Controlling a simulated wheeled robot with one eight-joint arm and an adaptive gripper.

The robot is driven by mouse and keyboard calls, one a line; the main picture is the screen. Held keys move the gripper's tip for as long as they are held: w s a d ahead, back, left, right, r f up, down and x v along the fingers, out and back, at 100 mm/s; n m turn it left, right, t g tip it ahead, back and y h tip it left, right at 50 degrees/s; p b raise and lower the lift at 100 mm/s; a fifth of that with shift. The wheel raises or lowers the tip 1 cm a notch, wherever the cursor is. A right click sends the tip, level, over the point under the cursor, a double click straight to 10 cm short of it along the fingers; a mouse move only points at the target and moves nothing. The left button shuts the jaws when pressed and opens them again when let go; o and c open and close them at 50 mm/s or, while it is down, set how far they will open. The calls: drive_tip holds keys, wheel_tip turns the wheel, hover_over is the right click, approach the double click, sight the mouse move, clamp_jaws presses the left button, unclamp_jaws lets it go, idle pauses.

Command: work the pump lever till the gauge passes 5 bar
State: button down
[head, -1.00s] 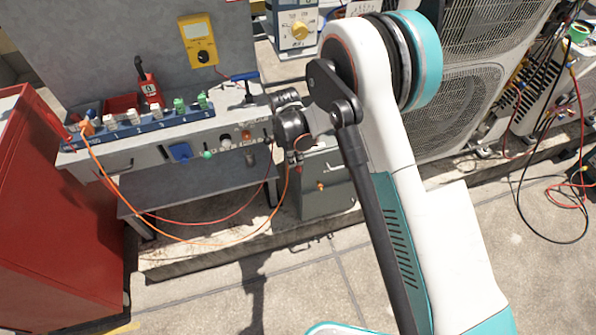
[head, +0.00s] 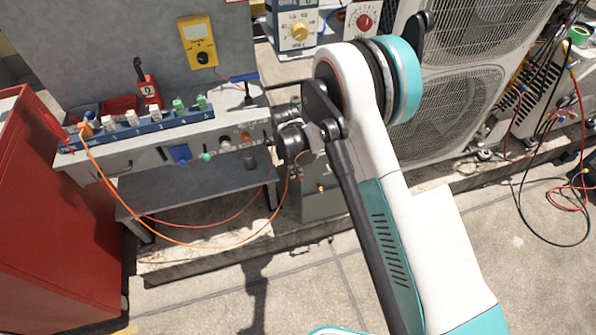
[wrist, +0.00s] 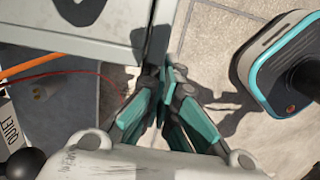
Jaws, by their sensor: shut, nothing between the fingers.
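A red unit (head: 148,92) with a white round face and an upright black handle (head: 139,68) stands on the bench. A lever with a blue end (head: 244,77) lies near the bench's right end. I cannot tell which is the pump lever, and no gauge reading is legible. My gripper (wrist: 168,75) is shut and empty in the wrist view, its teal fingers together beside a grey cabinet side (wrist: 110,25). In the head view my arm hides the fingers near the bench's right end. A black ball (wrist: 27,164) shows at the wrist view's lower left.
The grey bench (head: 140,160) carries a strip of numbered blocks (head: 150,122), with orange and red cables hanging in front. A yellow meter (head: 199,42) hangs on the back panel. A red cabinet (head: 55,215) stands left, condensers (head: 455,110) right. The floor in front is clear.

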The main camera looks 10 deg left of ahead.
drive_tip(key=shift+f, duration=0.85)
drive_tip(key=shift+s+a+r, duration=0.3)
drive_tip(key=shift+s+a, duration=0.1)
drive_tip(key=shift+a, duration=0.25)
drive_tip(key=shift+s+a+r, duration=0.25)
drive_tip(key=shift+s+a, duration=0.15)
drive_tip(key=shift+a, duration=0.2)
wheel_tip(320, 180, up, 12)
drive_tip(key=a, duration=0.1)
drive_tip(key=shift+s, duration=0.35)
drive_tip(key=shift+a, duration=0.1)
